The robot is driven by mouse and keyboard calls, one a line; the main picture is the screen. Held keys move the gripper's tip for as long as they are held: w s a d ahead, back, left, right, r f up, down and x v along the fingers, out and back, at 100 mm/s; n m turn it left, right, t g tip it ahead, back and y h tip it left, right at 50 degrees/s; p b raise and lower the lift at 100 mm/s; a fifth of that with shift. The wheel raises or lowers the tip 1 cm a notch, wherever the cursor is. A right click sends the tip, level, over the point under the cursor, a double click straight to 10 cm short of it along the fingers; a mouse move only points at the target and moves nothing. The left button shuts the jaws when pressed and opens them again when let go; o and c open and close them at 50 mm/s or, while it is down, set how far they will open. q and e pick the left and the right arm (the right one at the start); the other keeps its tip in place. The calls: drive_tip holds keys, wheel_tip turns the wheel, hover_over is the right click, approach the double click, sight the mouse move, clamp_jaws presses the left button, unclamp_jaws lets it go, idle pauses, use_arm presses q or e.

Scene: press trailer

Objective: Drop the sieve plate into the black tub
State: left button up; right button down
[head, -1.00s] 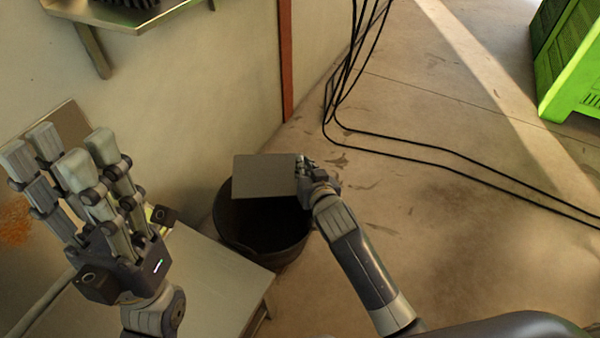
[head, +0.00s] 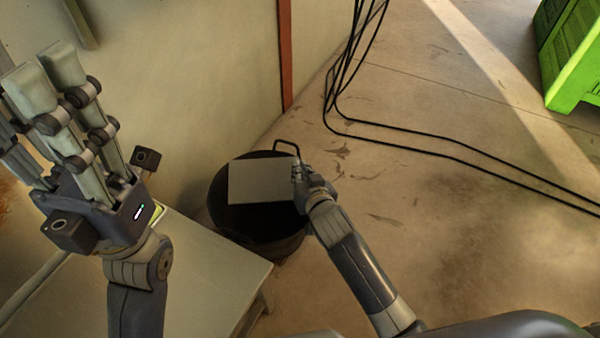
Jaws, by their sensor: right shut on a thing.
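The sieve plate (head: 262,181) is a flat grey rectangle in the head view. My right gripper (head: 298,175) is shut on its right edge. The plate overlaps the opening of the black tub (head: 262,238), which stands on the floor by the wall. The plate hides part of the tub's rim and inside; its exact height above the tub is hard to tell. My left gripper (head: 75,110) is raised at the left, fingers pointing up and apart, with nothing between them.
A pale metal table (head: 205,270) stands left of the tub, close to it. Black cables (head: 420,150) run down and across the floor. A green crate (head: 572,55) is at the top right.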

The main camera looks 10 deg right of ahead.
idle(0.4)
drive_tip(key=c, duration=1.7)
unclamp_jaws()
drive_tip(key=shift+o, duration=0.2)
drive_tip(key=shift+s+f, duration=0.1)
drive_tip(key=shift+f, duration=0.2)
drive_tip(key=v, duration=1.2)
drive_tip(key=shift+r, duration=0.25)
drive_tip(key=shift+a, duration=0.1)
